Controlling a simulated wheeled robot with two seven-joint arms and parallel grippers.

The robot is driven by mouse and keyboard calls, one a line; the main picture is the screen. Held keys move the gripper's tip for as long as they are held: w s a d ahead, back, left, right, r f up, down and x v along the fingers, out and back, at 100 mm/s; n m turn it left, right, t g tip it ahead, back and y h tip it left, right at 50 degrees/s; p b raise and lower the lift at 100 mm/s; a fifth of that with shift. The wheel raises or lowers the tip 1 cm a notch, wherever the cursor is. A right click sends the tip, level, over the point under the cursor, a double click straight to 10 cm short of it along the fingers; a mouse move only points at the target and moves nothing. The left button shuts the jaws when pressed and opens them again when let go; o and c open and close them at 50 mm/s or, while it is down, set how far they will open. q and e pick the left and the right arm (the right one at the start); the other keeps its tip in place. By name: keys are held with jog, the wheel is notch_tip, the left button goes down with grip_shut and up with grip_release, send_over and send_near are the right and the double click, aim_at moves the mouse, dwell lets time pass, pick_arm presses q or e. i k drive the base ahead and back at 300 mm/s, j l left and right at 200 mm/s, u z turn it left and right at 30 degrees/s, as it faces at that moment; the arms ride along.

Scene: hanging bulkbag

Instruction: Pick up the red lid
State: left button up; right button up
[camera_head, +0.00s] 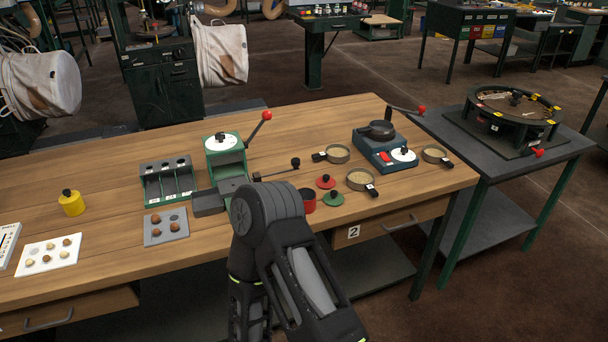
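The red lid (326,182) is a small round disc with a dark knob. It lies on the wooden table right of centre. Just in front of it lies a green lid (334,198) with a dark knob. A small red pot (308,201) stands to the left of the green lid, partly hidden by one of my arms. That dark arm rises from the bottom centre, bends near the table's front edge and runs down to the lower right. Neither gripper's fingers show in the view.
Sieve-like pans (359,179) with dark handles stand right of the lids. A blue device (386,150) with a red-knobbed lever is behind them. A green press (225,160) and a compartment tray (167,181) stand left. A yellow weight-like object (72,202) is farther left.

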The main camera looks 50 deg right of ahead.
aim_at(326, 181)
jog(key=k+l, duration=0.1)
jog(key=l, duration=0.3)
jog(key=k+l+u, duration=0.15)
jog(key=l, duration=0.55)
jog(key=k+l+u, duration=0.1)
jog(key=l, duration=0.3)
jog(key=k+l+u, duration=0.1)
jog(key=k+l, duration=0.3)
jog(key=l, duration=0.25)
jog(key=i+l+u, duration=0.05)
